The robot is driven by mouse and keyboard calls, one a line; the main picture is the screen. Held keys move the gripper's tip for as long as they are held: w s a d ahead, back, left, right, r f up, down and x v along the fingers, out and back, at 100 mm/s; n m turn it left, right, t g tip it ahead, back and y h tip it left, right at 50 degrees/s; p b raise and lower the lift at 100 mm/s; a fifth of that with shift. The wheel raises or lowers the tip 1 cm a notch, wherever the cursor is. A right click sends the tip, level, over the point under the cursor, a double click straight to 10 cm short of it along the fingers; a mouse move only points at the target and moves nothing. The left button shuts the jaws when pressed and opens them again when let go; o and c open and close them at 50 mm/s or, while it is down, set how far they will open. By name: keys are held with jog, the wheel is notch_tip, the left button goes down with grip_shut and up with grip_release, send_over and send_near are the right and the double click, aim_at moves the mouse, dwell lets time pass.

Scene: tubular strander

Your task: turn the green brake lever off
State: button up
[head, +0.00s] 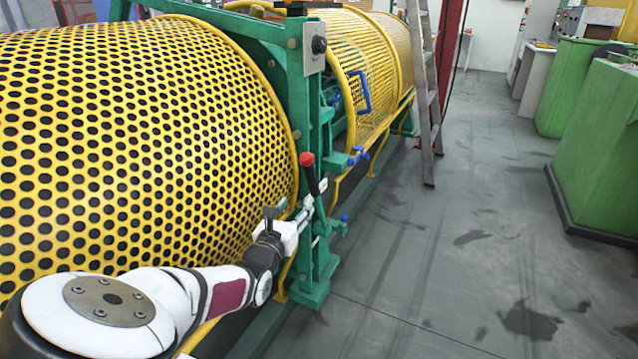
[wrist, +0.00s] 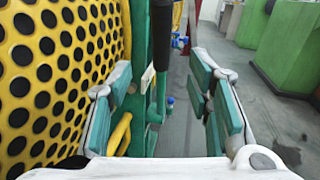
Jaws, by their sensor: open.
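The brake lever (head: 311,181) stands nearly upright at the green frame post, with a red knob on a black handle; its lower end is partly hidden by my gripper. In the wrist view, the dark handle (wrist: 161,88) shows between the fingers, beyond or between the tips; I cannot tell which. My gripper (head: 308,211) is open and empty, below the red knob and close to the lever. In the wrist view, my gripper's (wrist: 163,88) green-padded fingers are spread wide, with no visible contact on the handle.
A yellow perforated guard (head: 140,130) lies close along my arm's left. The green frame post (head: 310,100) stands just behind the lever. A ladder (head: 426,90) leans farther back. Green cabinets (head: 600,150) stand at right. The grey floor (head: 430,250) between is clear.

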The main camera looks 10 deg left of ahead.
aim_at(310, 183)
jog(key=w+b, duration=0.1)
jog(key=w, duration=0.3)
jog(key=w+d+b, duration=0.1)
jog(key=w, duration=0.4)
jog(key=w+d+b, duration=0.1)
jog(key=w+b, duration=0.1)
jog(key=w, duration=0.2)
jog(key=shift+w+d, duration=0.15)
jog(key=shift+d, duration=0.05)
grip_shut()
